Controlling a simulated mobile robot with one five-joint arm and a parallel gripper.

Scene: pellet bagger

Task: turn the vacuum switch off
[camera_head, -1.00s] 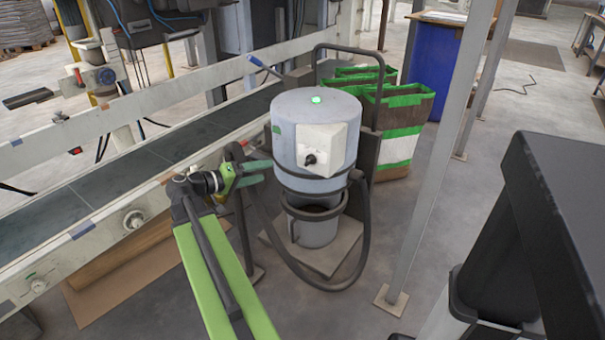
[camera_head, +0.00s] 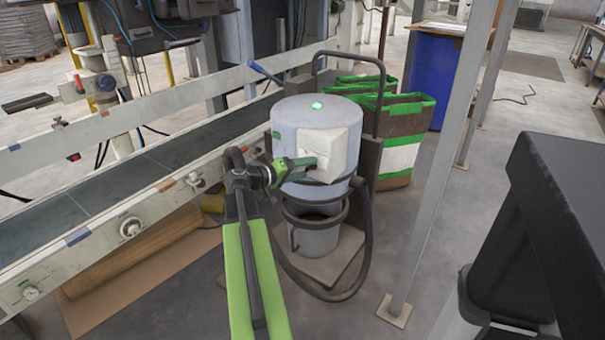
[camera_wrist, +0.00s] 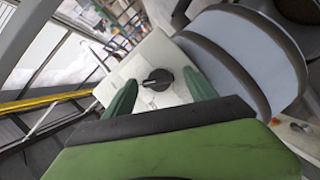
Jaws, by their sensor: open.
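The vacuum (camera_head: 316,125) is a grey-white drum on a stand, with a lit green lamp (camera_head: 317,105) on its lid. A white switch box (camera_head: 340,152) is on its front. My gripper (camera_head: 310,166) is in front of this box and hides the switch in the head view. In the wrist view, the black rotary switch (camera_wrist: 158,79) shows on the white plate (camera_wrist: 150,55). My gripper's two green fingers (camera_wrist: 160,95) are open, one on each side of the switch. I cannot tell whether they touch it.
A conveyor (camera_head: 180,150) runs along the left. Green-edged bags (camera_head: 402,140) and a blue bin (camera_head: 433,80) stand behind the vacuum. A grey post (camera_head: 440,160) rises at right. A black hose (camera_head: 362,240) loops below the drum.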

